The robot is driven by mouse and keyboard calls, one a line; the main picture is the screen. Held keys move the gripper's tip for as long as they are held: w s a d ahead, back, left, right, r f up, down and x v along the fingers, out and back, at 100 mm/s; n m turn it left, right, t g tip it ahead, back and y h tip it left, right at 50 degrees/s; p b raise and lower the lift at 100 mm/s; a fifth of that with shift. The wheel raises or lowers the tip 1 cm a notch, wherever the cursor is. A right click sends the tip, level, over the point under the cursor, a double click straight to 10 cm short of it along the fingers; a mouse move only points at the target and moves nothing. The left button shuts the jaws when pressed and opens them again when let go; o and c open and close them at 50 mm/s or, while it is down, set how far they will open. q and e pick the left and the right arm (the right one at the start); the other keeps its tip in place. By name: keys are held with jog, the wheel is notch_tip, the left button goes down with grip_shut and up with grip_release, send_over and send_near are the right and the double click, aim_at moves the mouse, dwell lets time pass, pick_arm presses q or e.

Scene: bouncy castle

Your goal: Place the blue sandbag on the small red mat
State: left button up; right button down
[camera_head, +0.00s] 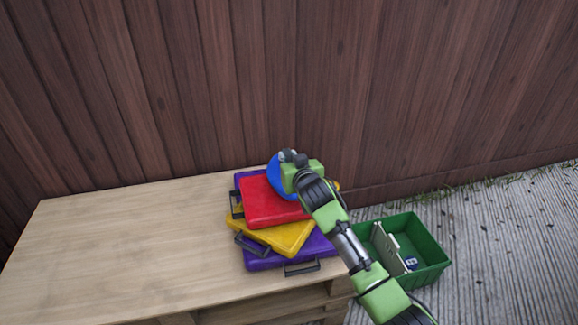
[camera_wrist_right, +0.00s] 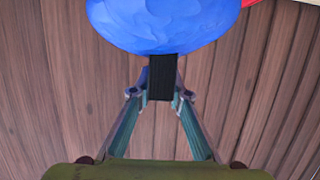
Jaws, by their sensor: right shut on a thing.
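The blue sandbag (camera_head: 277,178) is at the back right of the small red mat (camera_head: 262,205), partly hidden by my right arm. My right gripper (camera_head: 292,160) is over it. In the right wrist view, the bag's round blue body (camera_wrist_right: 165,22) fills the top, and its black strap (camera_wrist_right: 161,78) sits between the fingertips, which are shut on it. The red mat lies on a stack with a yellow mat (camera_head: 290,236) and a purple mat (camera_head: 262,262). I cannot tell whether the bag touches the red mat. My left gripper is not in view.
The stack lies at the right end of a wooden table (camera_head: 120,250), whose left part is bare. A green crate (camera_head: 432,247) with a few items stands on the ground to the right. A brown wooden fence (camera_head: 300,80) rises behind.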

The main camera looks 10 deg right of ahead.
jog(key=shift+f, duration=0.8)
jog(key=shift+f, duration=0.1)
jog(key=c, duration=1.9)
grip_release()
jog(key=shift+s+f, duration=0.1)
jog(key=shift+f, duration=0.15)
jog(key=shift+r, duration=0.1)
